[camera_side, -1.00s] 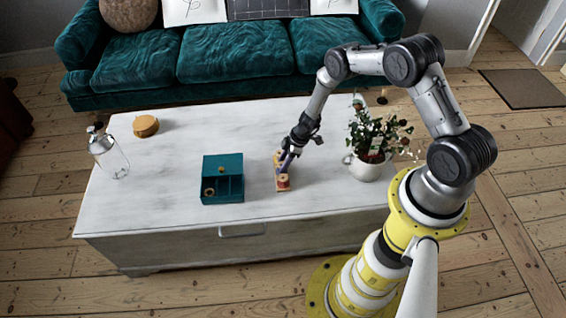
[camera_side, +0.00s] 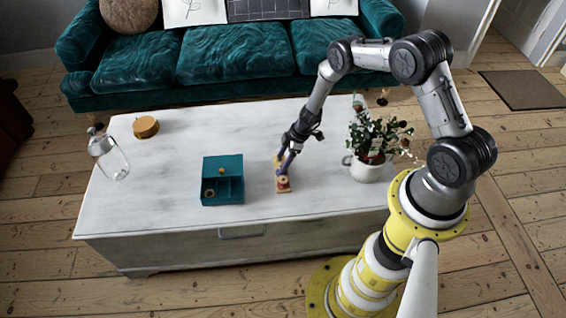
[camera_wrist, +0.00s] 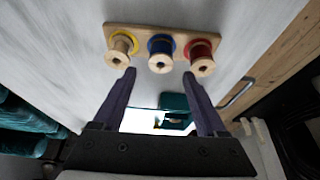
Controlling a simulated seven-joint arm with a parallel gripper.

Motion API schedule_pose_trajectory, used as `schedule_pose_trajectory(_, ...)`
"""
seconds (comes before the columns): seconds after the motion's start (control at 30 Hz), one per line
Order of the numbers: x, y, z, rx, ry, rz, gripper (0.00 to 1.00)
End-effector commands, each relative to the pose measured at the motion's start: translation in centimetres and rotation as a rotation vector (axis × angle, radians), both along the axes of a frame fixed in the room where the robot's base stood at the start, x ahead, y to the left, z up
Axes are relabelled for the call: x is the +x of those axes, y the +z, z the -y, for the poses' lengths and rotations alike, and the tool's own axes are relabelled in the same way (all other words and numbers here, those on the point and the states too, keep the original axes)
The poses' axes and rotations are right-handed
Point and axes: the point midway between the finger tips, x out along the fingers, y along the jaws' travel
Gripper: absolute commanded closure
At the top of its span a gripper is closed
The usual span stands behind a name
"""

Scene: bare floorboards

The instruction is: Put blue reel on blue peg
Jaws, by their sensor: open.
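A wooden board (camera_wrist: 137,33) carries three wooden reels in a row, seen close up in the wrist view. The middle one is the blue reel (camera_wrist: 160,46), with a blue band behind its pale end. A yellow-banded reel (camera_wrist: 120,46) is on its left and a red-banded reel (camera_wrist: 200,56) on its right. My gripper (camera_wrist: 160,77) is open and empty, its fingers apart and roughly in line with the blue reel, which lies beyond the tips. In the side view my gripper (camera_side: 284,169) is low over the board (camera_side: 283,189) and hides part of it. I cannot make out a bare blue peg.
A teal box (camera_side: 222,198) with compartments stands left of the board; small items lie in it. A potted plant (camera_side: 370,168) stands to the right, near my arm. A glass bottle (camera_side: 112,163) and a round wooden thing (camera_side: 146,127) are far left. The white tabletop (camera_side: 150,190) between is clear.

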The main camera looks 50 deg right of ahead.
Motion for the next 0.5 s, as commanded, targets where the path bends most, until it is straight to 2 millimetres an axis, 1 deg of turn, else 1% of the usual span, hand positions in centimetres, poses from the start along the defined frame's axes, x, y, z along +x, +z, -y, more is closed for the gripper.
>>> schedule_pose_trajectory(0.5, 0.0, 3.7, 0.0, 0.0, 0.001, 0.0, 0.25)
